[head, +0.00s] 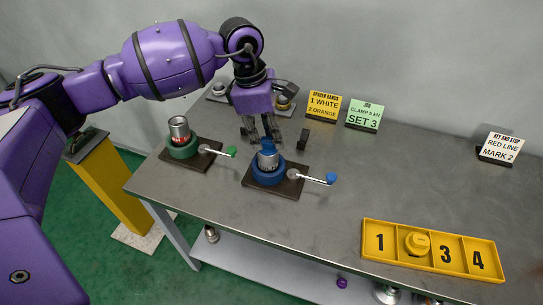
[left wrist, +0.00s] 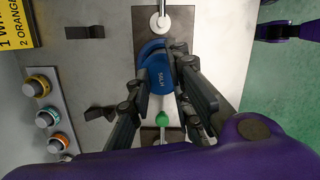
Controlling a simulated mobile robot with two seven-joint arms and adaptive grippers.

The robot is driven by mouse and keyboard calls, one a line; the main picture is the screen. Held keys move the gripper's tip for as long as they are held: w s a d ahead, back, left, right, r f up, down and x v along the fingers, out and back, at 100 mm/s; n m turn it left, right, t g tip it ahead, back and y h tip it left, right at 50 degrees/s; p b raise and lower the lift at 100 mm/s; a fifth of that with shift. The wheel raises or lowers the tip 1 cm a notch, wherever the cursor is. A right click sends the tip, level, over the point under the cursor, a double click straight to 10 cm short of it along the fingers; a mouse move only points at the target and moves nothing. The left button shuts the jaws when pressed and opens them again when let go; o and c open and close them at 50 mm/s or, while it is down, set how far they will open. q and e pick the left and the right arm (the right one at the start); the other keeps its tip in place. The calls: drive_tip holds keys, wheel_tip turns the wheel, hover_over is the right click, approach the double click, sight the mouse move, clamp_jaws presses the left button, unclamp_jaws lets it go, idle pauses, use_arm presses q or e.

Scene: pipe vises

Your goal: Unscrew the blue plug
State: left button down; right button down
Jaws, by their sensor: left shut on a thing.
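The blue plug (head: 267,146) sits at the top of a short silver pipe (head: 269,160) standing in the blue vise (head: 268,173). My left gripper (head: 264,139) comes down from above and is shut on the blue plug. In the left wrist view its fingers (left wrist: 163,88) lie on either side of blue parts, and blue lettered surface (left wrist: 160,74) shows between them. Plug and vise are hard to tell apart there. The fingers hide part of the plug. My right gripper is in neither view.
A green vise (head: 181,151) holding a red-banded can-like pipe (head: 179,128) stands to the left. The blue vise's lever (head: 318,177) sticks out right. Signs stand behind. A yellow numbered tray (head: 432,265) lies front right. The table's right middle is clear.

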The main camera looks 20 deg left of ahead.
use_arm(q)
drive_tip(key=m, duration=0.1)
drive_tip(key=m+b, duration=0.1)
drive_tip(key=m, duration=0.1)
drive_tip(key=m+b, duration=0.1)
drive_tip(key=shift+f+g, duration=0.3)
drive_tip(key=shift+g, duration=0.1)
drive_tip(key=shift+m+b, duration=0.5)
drive_tip(key=shift+m, duration=0.4)
drive_tip(key=m+g+b, duration=0.1)
drive_tip(key=m+b, duration=0.1)
drive_tip(key=m, duration=0.2)
drive_tip(key=shift+m, duration=0.4)
drive_tip(key=m+b, duration=0.1)
drive_tip(key=m, duration=0.1)
drive_tip(key=shift+r+m+g+y, duration=0.15)
drive_tip(key=shift+m+g+y, duration=0.15)
drive_tip(key=shift+m+y, duration=0.1)
drive_tip(key=shift+m+b, duration=0.35)
drive_tip(key=shift+m, duration=0.05)
drive_tip(key=shift+r, duration=0.2)
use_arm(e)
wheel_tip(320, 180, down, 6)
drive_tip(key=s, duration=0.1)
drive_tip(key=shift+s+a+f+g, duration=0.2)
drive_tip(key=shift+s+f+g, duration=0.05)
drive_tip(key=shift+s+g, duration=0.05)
